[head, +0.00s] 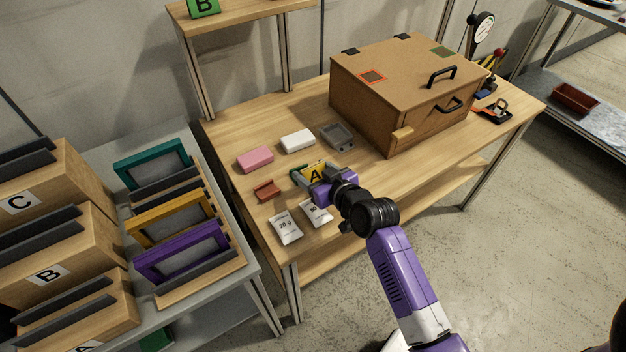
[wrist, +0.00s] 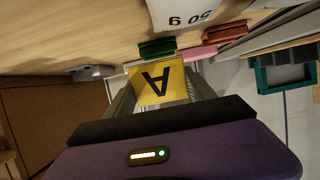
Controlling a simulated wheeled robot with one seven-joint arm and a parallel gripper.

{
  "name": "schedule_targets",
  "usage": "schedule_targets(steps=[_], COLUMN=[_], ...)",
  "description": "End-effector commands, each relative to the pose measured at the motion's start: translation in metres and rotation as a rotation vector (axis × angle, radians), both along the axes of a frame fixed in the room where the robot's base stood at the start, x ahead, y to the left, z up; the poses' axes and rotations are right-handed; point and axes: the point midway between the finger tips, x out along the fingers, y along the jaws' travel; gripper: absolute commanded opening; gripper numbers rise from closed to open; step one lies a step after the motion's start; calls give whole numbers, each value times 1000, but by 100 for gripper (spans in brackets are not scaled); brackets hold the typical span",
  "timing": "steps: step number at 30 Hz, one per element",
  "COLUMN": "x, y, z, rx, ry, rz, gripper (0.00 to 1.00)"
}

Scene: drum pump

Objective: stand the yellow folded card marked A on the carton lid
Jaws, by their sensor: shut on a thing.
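The yellow folded card marked A (head: 316,173) is at my gripper (head: 318,180) over the front left part of the table. In the wrist view the card (wrist: 158,83) sits between the fingers with its letter upside down, and my gripper (wrist: 162,88) is shut on it. Whether the card touches the table cannot be told. The brown carton (head: 362,110) stands to the right and behind, its lid (head: 405,62) closed. The lid carries a black handle, dark patches, a red-edged square and a green patch. My gripper is apart from the carton.
A pink block (head: 255,159), a white block (head: 297,141), a grey tray (head: 338,136), a red-brown piece (head: 267,191) and white packets (head: 286,227) lie around my gripper. A green card marked B (head: 203,7) stands on the shelf. Frames and bins fill the left rack.

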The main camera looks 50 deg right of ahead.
Motion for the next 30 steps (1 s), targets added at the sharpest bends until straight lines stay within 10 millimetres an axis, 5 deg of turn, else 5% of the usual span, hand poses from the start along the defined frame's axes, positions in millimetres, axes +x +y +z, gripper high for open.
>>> schedule_targets(steps=[7, 19, 20, 22, 30], x=[0, 0, 0, 0, 0], y=[0, 0, 0, 0, 0], z=[-32, -38, -37, -37, -37], rx=[1, 0, 0, 0, 0], ry=[2, 0, 0, 0, 0], rz=[-1, 0, 0, -1, -1], gripper=[25, 25, 69, 82, 85])
